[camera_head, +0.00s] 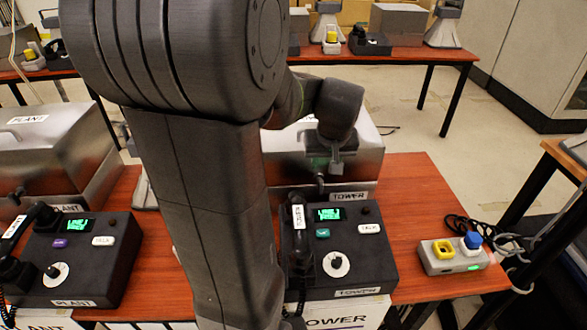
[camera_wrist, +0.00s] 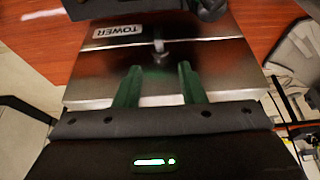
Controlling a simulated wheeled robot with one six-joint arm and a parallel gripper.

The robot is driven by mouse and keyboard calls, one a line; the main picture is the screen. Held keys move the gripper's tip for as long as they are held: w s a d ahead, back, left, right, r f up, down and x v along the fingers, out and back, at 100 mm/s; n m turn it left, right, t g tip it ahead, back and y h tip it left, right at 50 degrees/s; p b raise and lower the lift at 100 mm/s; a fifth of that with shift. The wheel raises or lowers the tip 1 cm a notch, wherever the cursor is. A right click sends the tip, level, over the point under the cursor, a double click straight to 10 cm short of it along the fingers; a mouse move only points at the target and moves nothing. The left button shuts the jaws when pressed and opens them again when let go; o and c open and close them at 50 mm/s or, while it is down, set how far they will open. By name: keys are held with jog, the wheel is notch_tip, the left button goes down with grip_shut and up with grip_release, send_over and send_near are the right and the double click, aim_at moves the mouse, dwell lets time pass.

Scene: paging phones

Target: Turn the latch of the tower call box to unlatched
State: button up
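The tower call box (camera_head: 285,142) is a silver metal box with a TOWER label, behind the tower phone. It also shows upside down in the wrist view (camera_wrist: 225,62). Its latch (camera_head: 320,184) is a small dark piece on the front, beside the label. In the wrist view the latch (camera_wrist: 160,50) lies just beyond the fingertips and between their lines. I cannot tell its exact setting. My gripper (camera_head: 336,168) is over the box near the front. Its two green fingers (camera_wrist: 160,67) are apart with nothing between them. Contact with the box cannot be told.
The tower phone (camera_head: 376,270) stands in front of the box. A grey two-button unit (camera_head: 455,262) with yellow and blue buttons sits at right. The plant box (camera_head: 50,150) and plant phone (camera_head: 80,265) are at left. Bare table (camera_head: 415,185) shows right of the box.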

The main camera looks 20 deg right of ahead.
aim_at(321, 182)
jog(key=x, duration=1.3)
jog(key=shift+d+f, duration=0.15)
jog(key=shift+f, duration=0.05)
jog(key=shift+c, duration=0.5)
grip_shut()
